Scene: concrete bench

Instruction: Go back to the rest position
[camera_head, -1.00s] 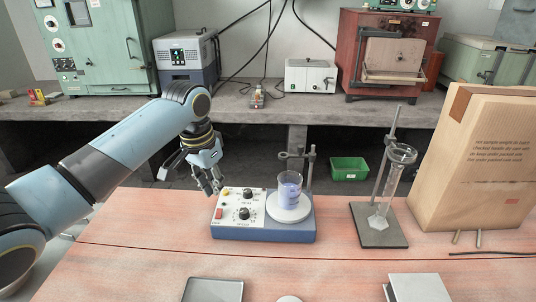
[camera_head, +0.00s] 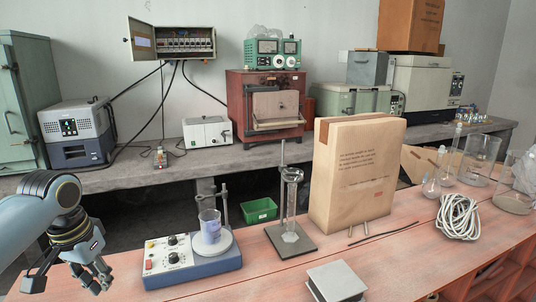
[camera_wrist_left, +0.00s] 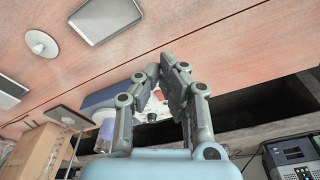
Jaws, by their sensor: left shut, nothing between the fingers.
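My left gripper (camera_head: 98,280) is at the lower left of the head view, just left of the blue stirrer with knobs (camera_head: 190,261). Its fingers are shut with nothing between them. It also shows in the left wrist view (camera_wrist_left: 166,62), fingertips together, with the stirrer partly hidden behind the fingers. A beaker of bluish liquid (camera_head: 210,228) stands on the stirrer's white plate. My right gripper is in neither view.
A brown paper bag (camera_head: 355,175) and a stand with a glass cylinder (camera_head: 290,205) are on the reddish bench. A coiled white rope (camera_head: 457,216) and glassware lie right. A flat grey tray (camera_wrist_left: 105,18) shows in the wrist view.

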